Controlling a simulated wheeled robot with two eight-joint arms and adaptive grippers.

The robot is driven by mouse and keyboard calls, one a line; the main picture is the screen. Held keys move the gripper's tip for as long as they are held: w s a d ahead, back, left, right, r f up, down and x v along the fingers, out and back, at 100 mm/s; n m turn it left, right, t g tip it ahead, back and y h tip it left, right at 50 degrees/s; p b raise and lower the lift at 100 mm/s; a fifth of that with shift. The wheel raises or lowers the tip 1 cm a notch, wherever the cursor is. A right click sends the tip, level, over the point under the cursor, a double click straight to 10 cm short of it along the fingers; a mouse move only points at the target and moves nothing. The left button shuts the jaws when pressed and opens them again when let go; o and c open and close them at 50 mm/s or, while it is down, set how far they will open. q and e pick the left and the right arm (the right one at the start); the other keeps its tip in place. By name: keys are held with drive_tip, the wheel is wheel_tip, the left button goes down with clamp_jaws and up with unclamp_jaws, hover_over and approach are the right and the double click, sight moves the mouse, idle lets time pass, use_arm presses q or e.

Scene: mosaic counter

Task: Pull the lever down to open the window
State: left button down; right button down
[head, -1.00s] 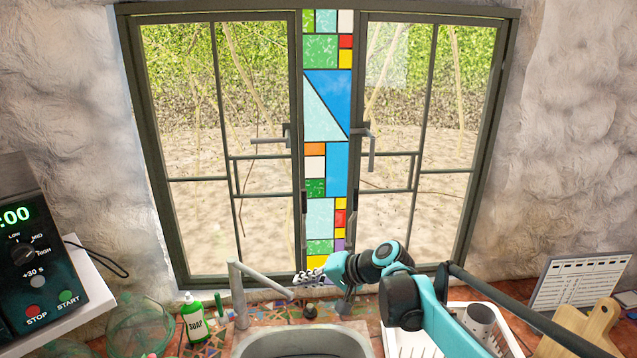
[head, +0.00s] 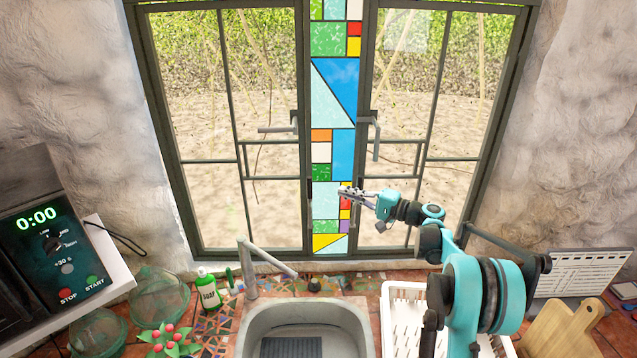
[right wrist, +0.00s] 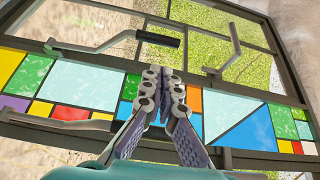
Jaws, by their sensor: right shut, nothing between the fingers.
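The closed double window (head: 335,8) has a stained-glass strip (head: 322,200) between its two panes. The left pane's grey lever (head: 278,130) lies level; it also shows in the wrist view (right wrist: 222,58). The right pane's grey lever (head: 376,145) hangs down. In the wrist view, a long lever with a dark grip (right wrist: 158,39) lies above the strip, and another grip (right wrist: 101,125) lies below it. My right gripper (head: 343,192) is shut and empty in front of the strip's lower part, below the grey levers; its fingers fill the wrist view's middle (right wrist: 165,73). My left gripper is out of view.
Below the window are a sink (head: 262,322), a faucet (head: 248,270), and a soap bottle (head: 209,293). A white rack (head: 390,305) stands right of the sink, under my right arm. A microwave (head: 30,235) is at left, a cutting board (head: 555,325) at right.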

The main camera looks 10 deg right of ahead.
drive_tip(key=shift+w+a, duration=0.1)
drive_tip(key=p+x, duration=0.1)
drive_tip(key=x, duration=0.8)
drive_tip(key=shift+w+a, duration=0.25)
drive_tip(key=shift+a, duration=0.05)
drive_tip(key=shift+f, duration=0.1)
drive_tip(key=s+a+f+n+y+b, duration=0.3)
drive_tip(key=s+f+n+y+b, duration=0.3)
drive_tip(key=s+f+n+b, duration=0.6)
drive_tip(key=s+f+b, duration=0.4)
drive_tip(key=f+b, duration=0.1)
drive_tip(key=b, duration=0.4)
drive_tip(key=shift+s+a+f+n+g+b, duration=0.2)
drive_tip(key=shift+f+n+g+b, duration=0.1)
drive_tip(key=shift+b, duration=0.1)
